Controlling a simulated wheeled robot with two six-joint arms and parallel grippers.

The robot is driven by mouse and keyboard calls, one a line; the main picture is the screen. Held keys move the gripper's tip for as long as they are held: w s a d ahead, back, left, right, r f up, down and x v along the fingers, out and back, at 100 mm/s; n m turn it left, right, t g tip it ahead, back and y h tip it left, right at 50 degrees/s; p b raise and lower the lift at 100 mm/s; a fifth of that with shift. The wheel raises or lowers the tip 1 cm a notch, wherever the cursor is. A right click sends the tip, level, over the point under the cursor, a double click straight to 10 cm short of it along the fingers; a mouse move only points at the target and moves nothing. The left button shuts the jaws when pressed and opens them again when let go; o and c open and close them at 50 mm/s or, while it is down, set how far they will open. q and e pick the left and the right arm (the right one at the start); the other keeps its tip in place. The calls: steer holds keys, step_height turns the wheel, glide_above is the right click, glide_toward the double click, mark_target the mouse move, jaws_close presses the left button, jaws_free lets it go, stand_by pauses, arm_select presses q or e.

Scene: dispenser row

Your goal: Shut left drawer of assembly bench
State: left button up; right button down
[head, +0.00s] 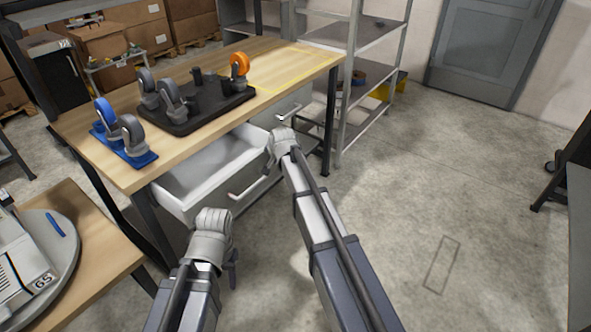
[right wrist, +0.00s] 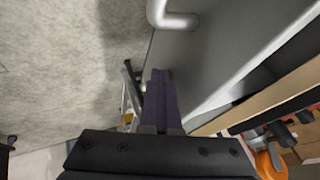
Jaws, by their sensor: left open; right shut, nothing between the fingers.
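The assembly bench (head: 190,108) has a wooden top with drawers under its front edge. The left drawer (head: 176,200) is pulled out, its pale, empty-looking inside showing. Its bar handle (head: 250,190) is on the front. The right drawer (head: 296,103) looks shut. My right gripper (head: 280,144) is at the right end of the open drawer's front; its fingers are hidden there. In the right wrist view its fingers (right wrist: 160,88) are shut and empty beside a grey front with a bar handle (right wrist: 176,20); contact cannot be told. My left gripper (head: 232,272) is open, low before the drawer.
A second wooden table (head: 92,240) is at the lower left. A metal shelf (head: 372,95) stands right of the bench.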

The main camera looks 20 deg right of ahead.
glide_above(241, 155)
steer(key=shift+w+a, duration=0.15)
steer(key=shift+w, duration=0.05)
steer(key=shift+w+a, duration=0.15)
steer(key=shift+w+a+r, duration=0.1)
steer(key=shift+s+d, duration=0.35)
steer(key=shift+s, duration=0.1)
steer(key=s+d, duration=0.2)
steer(key=s, duration=0.1)
steer(key=shift+s+d+r+p, duration=0.15)
steer(key=shift+s+p, duration=0.05)
steer(key=shift+p, duration=0.15)
steer(key=p+v, duration=0.7)
steer(key=v, duration=0.2)
steer(key=shift+r, duration=0.15)
